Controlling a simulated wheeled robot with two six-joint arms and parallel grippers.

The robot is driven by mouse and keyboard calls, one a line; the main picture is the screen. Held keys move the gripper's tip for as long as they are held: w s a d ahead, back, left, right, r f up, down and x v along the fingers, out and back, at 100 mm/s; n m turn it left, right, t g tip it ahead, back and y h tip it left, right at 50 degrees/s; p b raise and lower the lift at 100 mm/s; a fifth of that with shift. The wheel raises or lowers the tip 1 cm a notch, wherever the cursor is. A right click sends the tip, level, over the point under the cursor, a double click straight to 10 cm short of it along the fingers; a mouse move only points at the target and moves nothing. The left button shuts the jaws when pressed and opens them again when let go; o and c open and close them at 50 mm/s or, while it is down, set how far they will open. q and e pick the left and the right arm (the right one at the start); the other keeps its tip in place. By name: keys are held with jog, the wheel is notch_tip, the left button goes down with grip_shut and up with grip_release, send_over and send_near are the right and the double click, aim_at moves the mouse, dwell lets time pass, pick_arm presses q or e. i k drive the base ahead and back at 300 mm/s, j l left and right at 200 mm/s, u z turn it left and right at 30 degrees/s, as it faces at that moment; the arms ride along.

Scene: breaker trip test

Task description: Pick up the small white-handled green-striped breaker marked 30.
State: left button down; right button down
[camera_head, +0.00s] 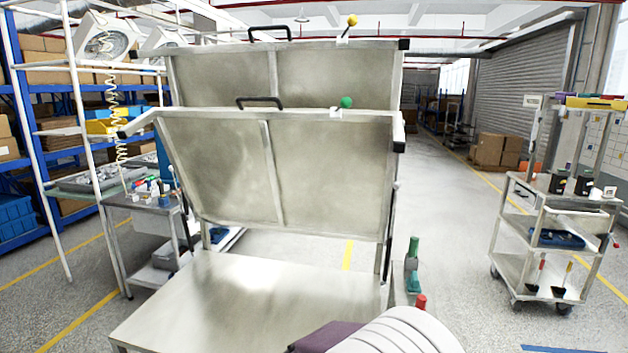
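I cannot make out a green-striped breaker marked 30 in the head view. Several small items (152,189) in red, blue, green and white stand on a small metal side table (160,206) at the left. They are too small to identify, and no markings can be read. Neither of my grippers is clearly in view.
A metal workbench (245,300) with tilted panels (330,180) fills the middle; its top looks bare. Green- and red-topped items (413,262) stand at its right edge. A trolley (560,225) stands right, shelving (20,150) left. Floor between bench and trolley is clear.

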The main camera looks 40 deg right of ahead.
aim_at(581, 188)
jog(key=k+l+z, duration=0.1)
jog(key=l+z, duration=0.25)
jog(key=l, duration=0.4)
jog(key=l+z, duration=0.35)
jog(key=l, duration=0.35)
jog(key=l+z, duration=0.35)
jog(key=l, duration=0.45)
jog(key=i+l+z, duration=0.15)
jog(key=l+z, duration=0.2)
jog(key=l, duration=0.35)
jog(key=i+l+z, duration=0.2)
jog(key=i+z, duration=0.2)
jog(key=i, duration=0.2)
jog(key=i+z, duration=0.4)
jog(key=i, duration=0.2)
jog(key=i+j+z, duration=0.15)
jog(key=i+z, duration=0.2)
jog(key=i, duration=0.3)
